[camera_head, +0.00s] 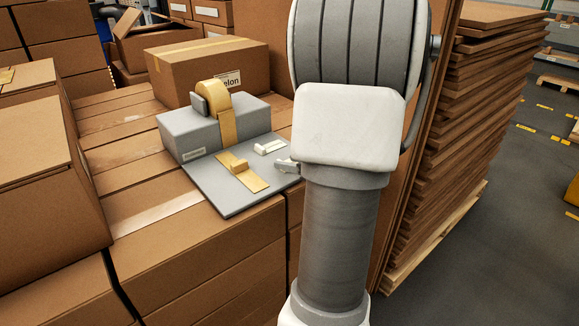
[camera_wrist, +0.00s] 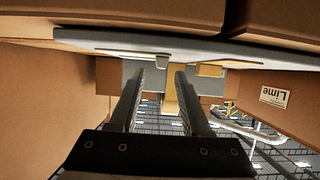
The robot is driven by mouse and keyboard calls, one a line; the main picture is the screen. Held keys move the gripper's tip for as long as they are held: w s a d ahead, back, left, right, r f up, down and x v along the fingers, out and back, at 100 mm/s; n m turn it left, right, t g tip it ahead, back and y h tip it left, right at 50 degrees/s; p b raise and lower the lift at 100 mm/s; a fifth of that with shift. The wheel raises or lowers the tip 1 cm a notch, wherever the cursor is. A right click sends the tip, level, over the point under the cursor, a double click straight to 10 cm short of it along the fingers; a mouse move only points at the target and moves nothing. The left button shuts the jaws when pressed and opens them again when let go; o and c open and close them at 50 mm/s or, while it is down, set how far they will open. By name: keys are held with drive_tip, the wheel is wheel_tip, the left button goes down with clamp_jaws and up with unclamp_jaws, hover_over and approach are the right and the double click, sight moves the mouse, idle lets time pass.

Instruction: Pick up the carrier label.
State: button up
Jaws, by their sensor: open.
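A grey plate (camera_head: 222,190) lies on the cartons in front of a grey block (camera_head: 205,130); its edge also shows in the wrist view (camera_wrist: 90,40). A small white piece with a raised tab (camera_head: 270,147) lies on the plate and may be the carrier label; I cannot read it. A pale tab (camera_wrist: 148,58), probably the same piece, shows ahead of my fingers in the wrist view. My gripper (camera_head: 287,166) is at the plate's right edge, mostly hidden behind my arm in the head view. Its two fingers (camera_wrist: 162,75) are apart, with nothing visibly held between them.
A yellow strip with a raised block (camera_head: 243,172) lies beside the white piece. A yellow tape roll (camera_head: 213,95) stands on the grey block. A taped carton (camera_head: 205,68) is behind. Cartons (camera_head: 45,160) stand left and stacked brown sheets (camera_head: 480,110) right.

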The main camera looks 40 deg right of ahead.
drive_tip(key=x, duration=0.3)
drive_tip(key=shift+w+b, duration=0.15)
drive_tip(key=shift+b, duration=0.25)
clamp_jaws()
